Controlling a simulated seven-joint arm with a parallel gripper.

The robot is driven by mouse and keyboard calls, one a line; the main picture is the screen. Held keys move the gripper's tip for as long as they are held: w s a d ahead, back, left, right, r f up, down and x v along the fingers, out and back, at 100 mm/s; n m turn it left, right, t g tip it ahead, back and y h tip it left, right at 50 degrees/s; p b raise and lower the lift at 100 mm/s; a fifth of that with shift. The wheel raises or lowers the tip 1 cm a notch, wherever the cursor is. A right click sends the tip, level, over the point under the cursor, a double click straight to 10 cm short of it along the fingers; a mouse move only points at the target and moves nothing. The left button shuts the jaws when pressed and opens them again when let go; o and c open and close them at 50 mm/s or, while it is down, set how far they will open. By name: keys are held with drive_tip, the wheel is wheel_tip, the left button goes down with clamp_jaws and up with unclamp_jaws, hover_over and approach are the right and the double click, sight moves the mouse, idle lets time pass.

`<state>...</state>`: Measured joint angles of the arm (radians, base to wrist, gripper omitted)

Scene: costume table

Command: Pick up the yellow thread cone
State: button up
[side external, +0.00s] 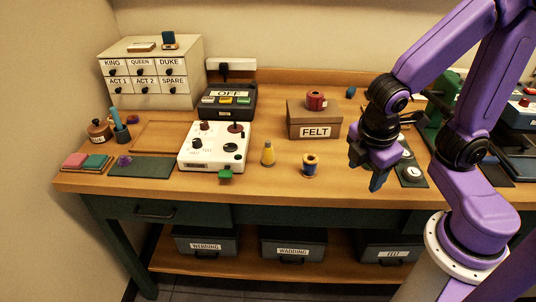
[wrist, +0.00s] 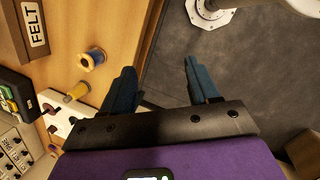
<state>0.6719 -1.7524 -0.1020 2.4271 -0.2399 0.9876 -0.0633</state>
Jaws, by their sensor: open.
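The yellow thread cone (side external: 268,154) stands upright on the wooden table, between the white control box and a blue thread spool. It also shows in the wrist view (wrist: 78,91), left of my fingers. My gripper (side external: 367,172) is to the right of the cone in the side view, raised near the table's front edge. In the wrist view my gripper (wrist: 157,85) has its two blue fingers apart, with nothing between them but the floor beyond. The cone is clear of the fingers.
The blue thread spool (side external: 310,165) stands just right of the cone. The white control box (side external: 215,146) with knobs is close on its left. The FELT box (side external: 314,120) with a red spool (side external: 316,100) on top stands behind. Bare tabletop lies in front of the cone.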

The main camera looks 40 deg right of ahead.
drive_tip(key=w+a+f+n+t+h, duration=0.25)
drive_tip(key=w+n+h, duration=0.25)
drive_tip(key=w, duration=0.6)
drive_tip(key=n+t+h, duration=0.2)
drive_tip(key=n+t, duration=0.3)
drive_tip(key=n, duration=0.2)
approach(268, 147)
drive_tip(key=x, duration=0.6)
drive_tip(key=shift+w+d+f, duration=0.1)
drive_tip(key=shift+d, duration=0.35)
drive_tip(key=shift+x, duration=2.85)
drive_tip(key=shift+w+a, duration=0.15)
drive_tip(key=shift+w, duration=0.05)
drive_tip(key=shift+t, duration=0.25)
drive_tip(key=c, duration=1)
